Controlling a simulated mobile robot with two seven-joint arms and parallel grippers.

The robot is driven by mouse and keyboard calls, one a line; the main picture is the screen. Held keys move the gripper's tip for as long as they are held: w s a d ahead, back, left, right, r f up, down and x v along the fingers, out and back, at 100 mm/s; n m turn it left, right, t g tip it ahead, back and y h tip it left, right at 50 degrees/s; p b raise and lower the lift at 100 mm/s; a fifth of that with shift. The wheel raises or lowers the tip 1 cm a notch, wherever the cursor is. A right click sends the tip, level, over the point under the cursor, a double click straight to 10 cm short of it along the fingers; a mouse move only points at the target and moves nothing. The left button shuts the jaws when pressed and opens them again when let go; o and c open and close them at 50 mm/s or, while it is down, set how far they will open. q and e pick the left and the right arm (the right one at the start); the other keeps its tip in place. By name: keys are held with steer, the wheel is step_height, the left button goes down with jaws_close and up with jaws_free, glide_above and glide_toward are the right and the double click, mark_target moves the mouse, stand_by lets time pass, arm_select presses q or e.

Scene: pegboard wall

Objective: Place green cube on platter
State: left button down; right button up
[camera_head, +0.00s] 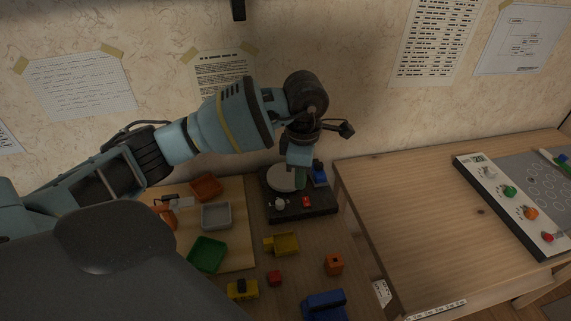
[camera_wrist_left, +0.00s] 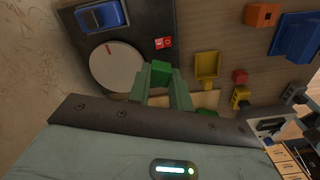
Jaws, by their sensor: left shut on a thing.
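The round pale platter (camera_head: 280,178) sits on a black base against the back wall; it also shows in the wrist view (camera_wrist_left: 112,66). My left gripper (camera_head: 299,182) reaches down over the base, just right of the platter. Its two fingers are shut on the green cube (camera_wrist_left: 161,70), seen at their tips in the wrist view. There the cube appears just beside the platter's rim. I cannot tell its exact height. In the head view the gripper mostly hides the cube. My right gripper is not seen.
Orange (camera_head: 206,187), grey (camera_head: 216,216), green (camera_head: 207,254) and yellow (camera_head: 286,243) bins stand nearby. A red cube (camera_head: 274,278) and an orange block (camera_head: 334,264) lie in front.

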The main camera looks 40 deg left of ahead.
arm_select(q)
glide_above(286, 175)
steer(key=shift+w+a+f, duration=0.1)
steer(key=shift+a+f, duration=0.05)
steer(key=shift+f, duration=1.95)
steer(key=shift+f, duration=0.25)
steer(key=c, duration=1.3)
jaws_free()
steer(key=shift+r, duration=0.1)
step_height(286, 175, up, 12)
steer(key=shift+r+p, duration=0.15)
steer(key=shift+p, duration=0.15)
